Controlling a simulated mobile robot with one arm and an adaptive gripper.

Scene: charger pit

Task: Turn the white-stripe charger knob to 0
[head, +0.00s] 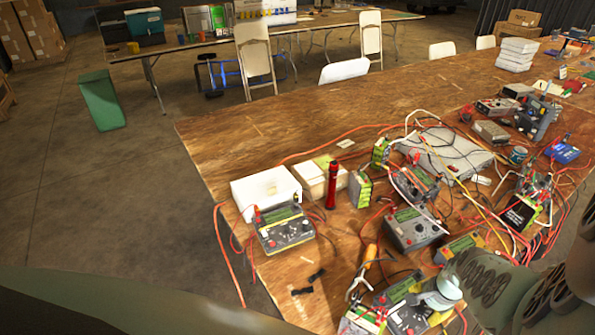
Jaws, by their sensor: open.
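Several chargers with knobs stand on the wooden table. One dark charger with a yellow edge (285,228) is at the left, in front of a white box. A grey charger (413,232) is near the middle, and another charger (415,187) sits behind it. One more charger (408,318) is at the bottom edge, partly cut off. I cannot make out a white stripe or any knob setting at this size. Parts of my arm fill the lower right and hide some of the table there. I cannot make out my gripper's fingers.
The wooden table (240,130) is bare at its far left. A white box (266,190), a red flashlight (332,186), battery packs and a large grey unit (446,152) crowd the near part. Red, yellow and black cables run between the devices. A green bin (101,101) stands on the floor.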

